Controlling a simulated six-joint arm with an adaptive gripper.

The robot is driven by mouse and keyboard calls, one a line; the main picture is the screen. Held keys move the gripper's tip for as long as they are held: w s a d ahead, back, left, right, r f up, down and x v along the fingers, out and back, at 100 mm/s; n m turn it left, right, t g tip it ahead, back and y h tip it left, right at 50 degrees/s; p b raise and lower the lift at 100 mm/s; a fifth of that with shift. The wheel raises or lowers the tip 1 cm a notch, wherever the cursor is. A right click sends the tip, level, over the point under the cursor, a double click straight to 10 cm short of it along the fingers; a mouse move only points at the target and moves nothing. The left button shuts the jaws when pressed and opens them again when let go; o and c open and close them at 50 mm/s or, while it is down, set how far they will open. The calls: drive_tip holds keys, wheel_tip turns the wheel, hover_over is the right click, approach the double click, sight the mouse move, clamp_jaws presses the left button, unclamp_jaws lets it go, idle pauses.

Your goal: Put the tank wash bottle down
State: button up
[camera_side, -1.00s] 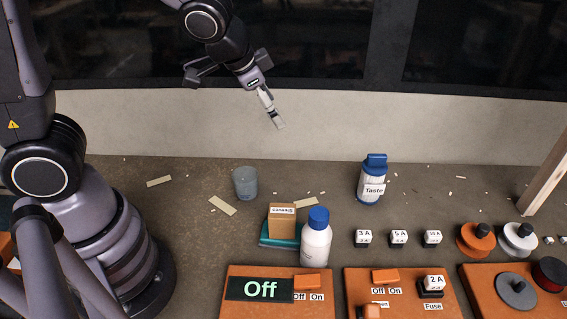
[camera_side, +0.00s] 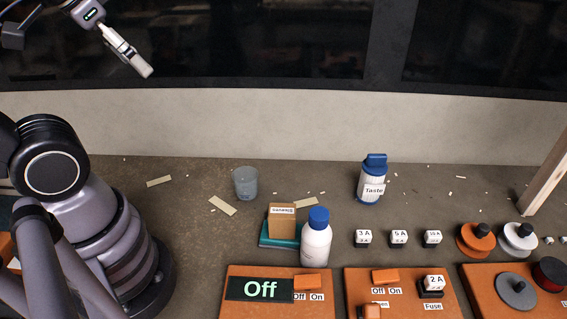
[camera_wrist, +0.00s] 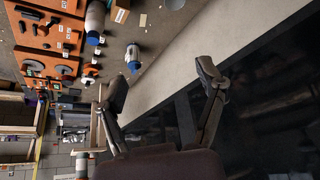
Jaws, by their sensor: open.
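A white bottle with a blue cap (camera_side: 316,245) stands upright on the bench, just behind the orange panels and beside a small box. No readable name faces the side camera, so I cannot confirm that it is the tank wash. A second white bottle with a blue lid (camera_side: 372,186), with a label reading "Taste", stands upright farther back; it also shows in the wrist view (camera_wrist: 133,58). My gripper (camera_side: 142,68) is high at the upper left of the side view, far from both bottles. In the wrist view its fingers (camera_wrist: 161,82) are spread apart with nothing between them.
A cardboard box (camera_side: 282,220) sits on a teal base (camera_side: 278,240). A grey translucent cup (camera_side: 246,183) stands behind it. Fuse blocks (camera_side: 398,239) and orange and white knobs (camera_side: 476,240) lie to the right. The "Off" panel (camera_side: 262,289) is in front.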

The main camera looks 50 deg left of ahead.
drive_tip(key=w+d+f+n+g+h, duration=0.7)
drive_tip(key=w+d+f+g+h, duration=0.25)
drive_tip(key=w+f+g, duration=0.2)
drive_tip(key=n+t+h, duration=0.3)
drive_tip(key=n+h, duration=0.5)
drive_tip(key=n, duration=0.1)
approach(313, 210)
drive_tip(key=d, duration=0.3)
drive_tip(key=shift+s+f, duration=0.15)
drive_tip(key=shift+f, duration=0.25)
drive_tip(key=shift+d+f, duration=0.15)
drive_tip(key=shift+f, duration=0.05)
drive_tip(key=d, duration=0.4)
drive_tip(key=s+d, duration=0.1)
drive_tip(key=d, duration=0.2)
